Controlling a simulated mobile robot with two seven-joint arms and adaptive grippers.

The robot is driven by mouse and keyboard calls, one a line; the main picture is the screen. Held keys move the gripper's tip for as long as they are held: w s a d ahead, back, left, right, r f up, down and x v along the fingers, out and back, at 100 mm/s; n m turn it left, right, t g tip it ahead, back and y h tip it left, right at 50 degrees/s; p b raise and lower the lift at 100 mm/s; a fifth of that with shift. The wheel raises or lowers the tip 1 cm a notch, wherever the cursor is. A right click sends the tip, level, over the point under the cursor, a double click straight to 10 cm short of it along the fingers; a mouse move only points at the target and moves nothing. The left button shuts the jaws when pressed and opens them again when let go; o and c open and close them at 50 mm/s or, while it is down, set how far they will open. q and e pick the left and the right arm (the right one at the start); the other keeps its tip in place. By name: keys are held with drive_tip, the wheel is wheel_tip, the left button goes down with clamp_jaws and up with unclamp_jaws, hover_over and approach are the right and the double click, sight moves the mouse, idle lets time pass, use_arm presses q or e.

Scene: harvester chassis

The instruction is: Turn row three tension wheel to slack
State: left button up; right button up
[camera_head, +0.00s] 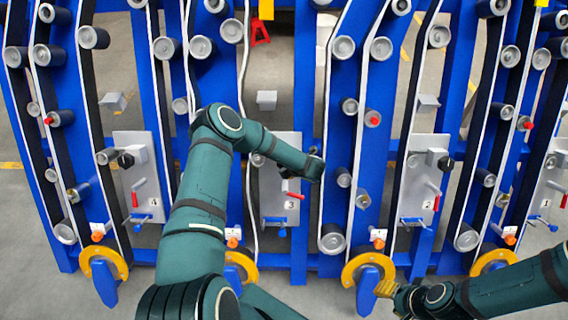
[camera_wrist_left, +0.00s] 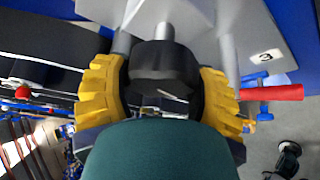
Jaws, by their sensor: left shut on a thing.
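The row three panel (camera_head: 270,205) is a grey plate marked 3, in the middle of the head view. My left arm reaches across its upper part and hides its wheel there. In the left wrist view, my left gripper (camera_wrist_left: 163,85) has its yellow ribbed fingers on both sides of a black tension wheel (camera_wrist_left: 165,62), shut on it. The label 3 (camera_wrist_left: 265,56) shows beside it. The wheel's exact turn angle cannot be told. My right gripper (camera_head: 386,289) is low at the right, away from the panels, with yellow fingertips; its opening is unclear.
A red lever (camera_head: 293,196) and a small blue handle (camera_head: 274,221) sit just below the wheel area. Similar panels stand left (camera_head: 145,190) and right (camera_head: 420,185). Blue uprights, belts and rollers surround them. Yellow rings (camera_head: 372,260) line the bottom. Grey floor lies in front.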

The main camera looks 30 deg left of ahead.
use_arm(q)
drive_tip(key=o, duration=1.2)
drive_tip(key=v, duration=1.2)
